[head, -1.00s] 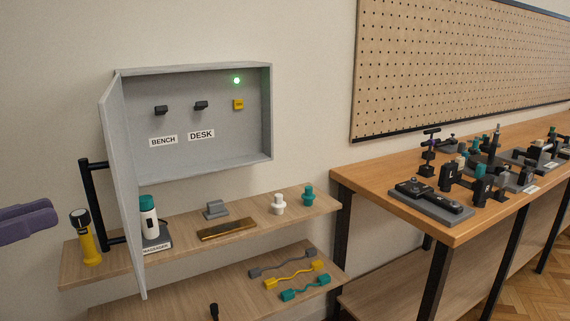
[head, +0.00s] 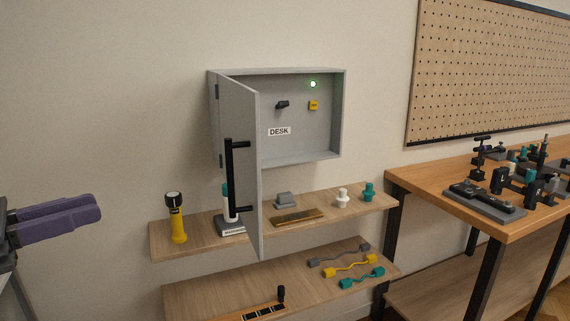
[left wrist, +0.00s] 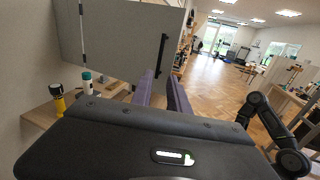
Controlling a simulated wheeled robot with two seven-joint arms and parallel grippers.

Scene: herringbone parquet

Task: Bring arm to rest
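My left gripper (head: 99,204) comes in at the left edge of the head view, with two purple fingers held level and empty. Its fingers also show in the left wrist view (left wrist: 162,88), with a gap between them. It is left of the grey wall cabinet (head: 345,115) and touches nothing. The cabinet door (head: 240,140) stands open, swung out toward me, with a black bar handle (head: 230,175). It hides part of the cabinet's inside. My right gripper is not in view.
The upper shelf (head: 190,245) holds a yellow-black flashlight (head: 176,217), a charger with a white-teal flashlight (head: 226,202) partly behind the door, and small parts. Cables lie on the lower shelf (head: 215,290). A workbench (head: 440,190) stands right. Open floor (left wrist: 225,100) shows in the left wrist view.

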